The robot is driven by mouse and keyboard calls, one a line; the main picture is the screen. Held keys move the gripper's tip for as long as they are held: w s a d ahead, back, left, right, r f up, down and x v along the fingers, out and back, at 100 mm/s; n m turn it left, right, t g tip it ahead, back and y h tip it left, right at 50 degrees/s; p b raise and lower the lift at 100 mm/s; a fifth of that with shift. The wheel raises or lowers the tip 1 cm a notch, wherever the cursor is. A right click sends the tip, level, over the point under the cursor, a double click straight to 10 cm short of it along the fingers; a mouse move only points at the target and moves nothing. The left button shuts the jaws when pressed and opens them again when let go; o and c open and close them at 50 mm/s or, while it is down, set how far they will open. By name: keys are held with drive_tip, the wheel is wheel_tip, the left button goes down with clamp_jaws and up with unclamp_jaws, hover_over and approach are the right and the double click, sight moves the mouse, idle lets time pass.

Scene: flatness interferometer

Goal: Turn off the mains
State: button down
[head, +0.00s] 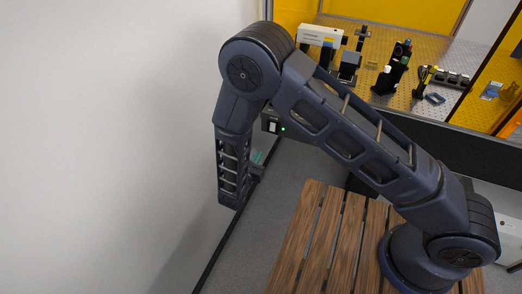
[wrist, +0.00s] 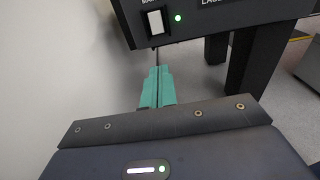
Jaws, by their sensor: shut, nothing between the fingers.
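The mains switch (wrist: 155,22) is a white rocker on a black box (wrist: 190,18) at the top of the wrist view. A green light (wrist: 178,18) is lit just right of it. In the head view the box (head: 270,124) is partly hidden behind my arm, with the rocker and green light (head: 283,129) small at its edge. My gripper (wrist: 158,70) has teal fingers, shut and empty, pointing at the area just below the switch. They appear apart from it. In the head view the teal fingers (head: 257,157) show below the box, partly covered by my arm.
A white wall (head: 100,150) stands close on the left. An optical table (head: 400,95) with several instruments and yellow panels lies behind. Black legs (wrist: 240,60) stand right of the fingers. Grey floor (head: 285,185) shows below.

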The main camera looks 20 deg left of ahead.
sight(272, 129)
drive_tip(key=shift+s, duration=0.35)
drive_tip(key=shift+r+g, duration=0.4)
drive_tip(key=shift+r, duration=1.55)
drive_tip(key=w, duration=0.4)
drive_tip(key=w+f, duration=0.1)
drive_tip(key=w, duration=0.4)
drive_tip(key=w+f, duration=0.1)
drive_tip(key=w, duration=0.3)
drive_tip(key=shift+w, duration=0.4)
drive_tip(key=shift+f, duration=0.1)
